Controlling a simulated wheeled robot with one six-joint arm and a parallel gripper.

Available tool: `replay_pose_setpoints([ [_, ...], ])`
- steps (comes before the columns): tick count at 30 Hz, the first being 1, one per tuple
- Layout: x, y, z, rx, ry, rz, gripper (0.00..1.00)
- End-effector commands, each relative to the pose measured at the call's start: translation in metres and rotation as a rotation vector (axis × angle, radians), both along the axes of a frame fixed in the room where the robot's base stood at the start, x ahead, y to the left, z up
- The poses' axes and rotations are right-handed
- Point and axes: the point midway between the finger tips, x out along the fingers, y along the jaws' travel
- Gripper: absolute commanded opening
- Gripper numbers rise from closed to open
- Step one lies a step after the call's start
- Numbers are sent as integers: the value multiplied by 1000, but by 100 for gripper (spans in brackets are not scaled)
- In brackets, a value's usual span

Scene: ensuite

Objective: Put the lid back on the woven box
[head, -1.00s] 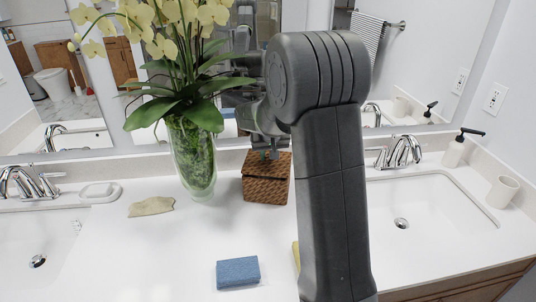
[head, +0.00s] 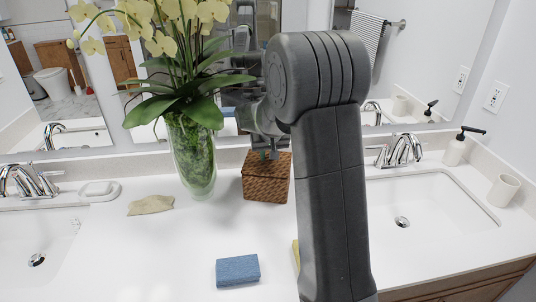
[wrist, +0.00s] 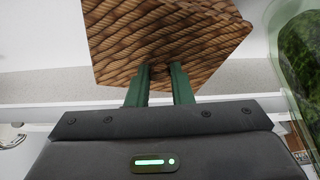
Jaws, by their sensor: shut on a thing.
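The brown woven box (head: 266,189) stands on the white counter, right of the vase, in the head view. Its lid (head: 254,162) is at the top of the box, and I cannot tell whether it is fully seated. In the wrist view the lid's square woven top (wrist: 205,35) fills the upper middle. My gripper (wrist: 161,72) has its two green fingers closed on a small dark part of the lid, probably its knob, mostly hidden between the fingertips. In the head view my gripper (head: 269,154) is directly over the box; my arm hides the area to its right.
A glass vase (head: 190,155) with orchids stands close left of the box. A blue sponge (head: 238,270) and a beige stone-like piece (head: 151,205) lie on the counter. Sinks are at left and right. The mirror is close behind. The front middle counter is mostly clear.

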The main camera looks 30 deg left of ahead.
Motion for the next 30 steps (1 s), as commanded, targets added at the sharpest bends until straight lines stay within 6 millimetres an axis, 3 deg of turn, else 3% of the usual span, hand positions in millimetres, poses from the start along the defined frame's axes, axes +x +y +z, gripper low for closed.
replay_pose_setpoints([
  [23,0,0,-2,0,0,0,0],
  [24,0,0,-2,0,0,0,26],
  [27,0,0,-2,0,0,0,45],
  [30,0,0,-2,0,0,0,45],
])
